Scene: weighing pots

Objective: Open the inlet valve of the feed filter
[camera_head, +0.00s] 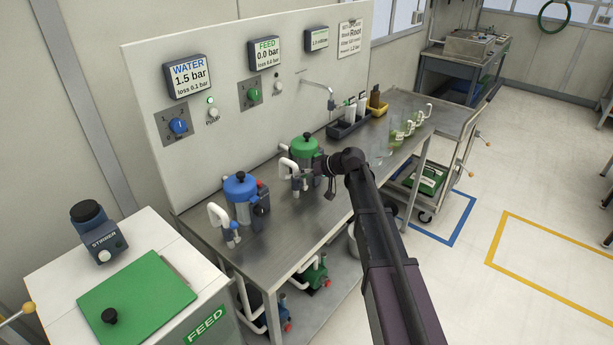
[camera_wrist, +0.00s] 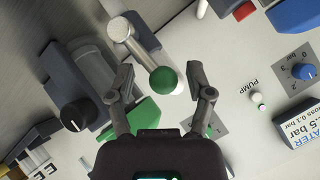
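The feed filter with its green lid (camera_head: 304,147) stands on the steel bench in the head view. In the wrist view a metal lever (camera_wrist: 124,32) ends in a green ball knob (camera_wrist: 164,80), which looks like the inlet valve handle. My gripper (camera_wrist: 160,74) is open, with one finger on each side of the green ball. Gaps show between ball and fingers, so it is not gripped. In the head view my arm reaches the filter from the right and partly hides its right side; the fingertips are hard to make out there.
The blue-lidded water filter (camera_head: 240,185) stands to the left on the bench. The panel behind carries the WATER display (camera_head: 187,75) and FEED display (camera_head: 265,53). A dark tray (camera_head: 349,124) with bottles lies behind to the right. The bench front (camera_head: 275,245) is clear.

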